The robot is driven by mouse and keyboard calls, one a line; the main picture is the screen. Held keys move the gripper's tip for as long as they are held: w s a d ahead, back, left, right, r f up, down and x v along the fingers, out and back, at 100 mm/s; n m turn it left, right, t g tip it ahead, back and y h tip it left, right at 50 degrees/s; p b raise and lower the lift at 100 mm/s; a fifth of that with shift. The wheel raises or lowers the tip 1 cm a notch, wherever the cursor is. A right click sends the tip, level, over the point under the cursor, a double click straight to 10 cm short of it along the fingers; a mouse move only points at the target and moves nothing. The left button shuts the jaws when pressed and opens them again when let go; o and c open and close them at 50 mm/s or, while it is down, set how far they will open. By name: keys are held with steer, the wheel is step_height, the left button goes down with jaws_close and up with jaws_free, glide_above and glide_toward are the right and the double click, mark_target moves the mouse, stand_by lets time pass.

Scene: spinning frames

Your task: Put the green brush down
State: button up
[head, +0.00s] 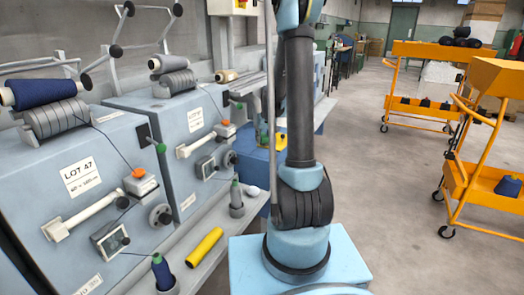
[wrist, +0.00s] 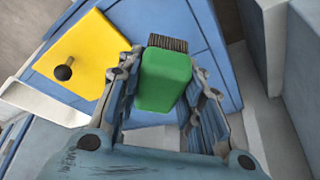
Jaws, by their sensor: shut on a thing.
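The green brush (wrist: 165,82), a green block with dark bristles at its far end, is in the wrist view. My gripper (wrist: 163,88) is shut on it, with one finger on each side. Behind the brush is a blue panelled surface (wrist: 205,35); I cannot tell whether the brush touches it. In the head view my arm stands in the middle, and I cannot make out the gripper or the brush there.
A yellow panel with a black knob (wrist: 88,52) lies left of the brush. Blue-grey spinning machines (head: 75,165) line the left, with a yellow roll (head: 204,247) on their ledge. Orange trolleys (head: 480,150) stand right. Open floor (head: 390,190) lies between.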

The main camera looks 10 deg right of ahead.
mark_target(263, 154)
steer(key=shift+a+f, duration=0.2)
steer(key=shift+f, duration=2.5)
steer(key=shift+s+f, duration=0.1)
steer(key=o, duration=1.1)
steer(key=shift+f, duration=0.1)
